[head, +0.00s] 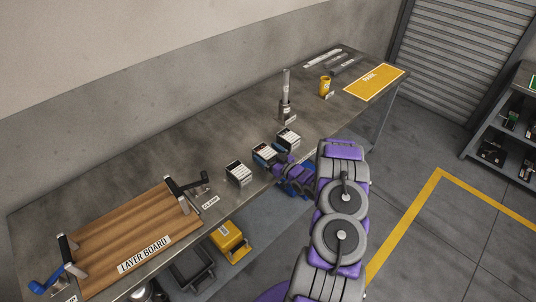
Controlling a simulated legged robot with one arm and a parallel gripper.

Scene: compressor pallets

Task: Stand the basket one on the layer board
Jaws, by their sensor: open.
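The layer board (125,225) is a brown wooden board lying at the near left end of the long grey bench, with its name on a white strip. Its middle is bare. Three small dark blocks with white labels stand in a row along the bench's front edge: a near one (238,174), a middle one (262,154) and a far one (288,139). Their print is too small to tell which is basket one. My gripper (283,170), purple and grey, is open at the bench edge, close beside the middle block. My wrist partly hides its fingers, and I cannot tell whether they touch.
A tall cylinder (286,98), a yellow cup (325,86) and a yellow mat (375,81) are farther along the bench. A yellow case (229,240) sits below. The bench's back is clear.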

